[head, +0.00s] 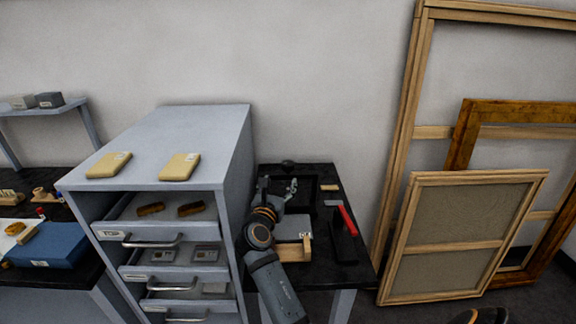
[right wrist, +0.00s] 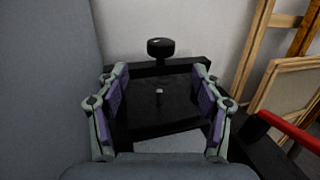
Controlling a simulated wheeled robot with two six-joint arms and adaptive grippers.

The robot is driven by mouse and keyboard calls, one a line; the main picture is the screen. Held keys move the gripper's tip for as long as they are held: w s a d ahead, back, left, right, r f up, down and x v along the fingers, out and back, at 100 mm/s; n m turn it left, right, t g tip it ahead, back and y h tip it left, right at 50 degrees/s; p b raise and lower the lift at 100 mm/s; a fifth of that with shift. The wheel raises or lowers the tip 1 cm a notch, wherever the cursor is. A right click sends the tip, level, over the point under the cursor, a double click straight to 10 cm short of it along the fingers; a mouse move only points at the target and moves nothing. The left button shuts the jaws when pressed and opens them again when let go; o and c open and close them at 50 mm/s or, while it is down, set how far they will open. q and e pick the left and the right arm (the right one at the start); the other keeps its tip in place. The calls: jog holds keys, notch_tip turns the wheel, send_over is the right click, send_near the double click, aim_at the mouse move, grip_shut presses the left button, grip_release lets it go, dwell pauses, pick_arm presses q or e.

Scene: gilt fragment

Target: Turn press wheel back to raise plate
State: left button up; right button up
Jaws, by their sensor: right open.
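The press stands on the dark bench; its black frame (right wrist: 190,66) shows in the right wrist view. A black round knob, which looks like the press wheel (right wrist: 160,47), sits on top at the back; it also shows small in the head view (head: 288,163). A dark flat plate (right wrist: 150,112) with a small pale stud lies below it. My right gripper (right wrist: 160,76) is open and empty, its fingers spread either side of the plate, with the wheel beyond the tips. In the head view my right gripper (head: 290,188) is over the press, partly hiding it. My left gripper is out of view.
A grey drawer cabinet (head: 205,125) with open drawers stands close on the left. A red bar (head: 347,219) lies at the bench's right side. Wooden frames (head: 470,180) lean on the wall at right. A blue box (head: 50,246) sits far left.

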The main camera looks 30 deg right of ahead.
aim_at(287, 169)
jog(key=x, duration=0.3)
jog(key=shift+w+d+r, duration=0.2)
jog(key=shift+d, duration=0.1)
jog(key=x, duration=0.5)
jog(key=shift+f+p, duration=0.35)
jog(key=shift+w+d, duration=0.15)
jog(key=shift+d, duration=0.1)
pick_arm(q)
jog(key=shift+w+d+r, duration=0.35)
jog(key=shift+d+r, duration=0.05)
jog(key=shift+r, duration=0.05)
pick_arm(e)
jog(key=shift+w+d, duration=0.15)
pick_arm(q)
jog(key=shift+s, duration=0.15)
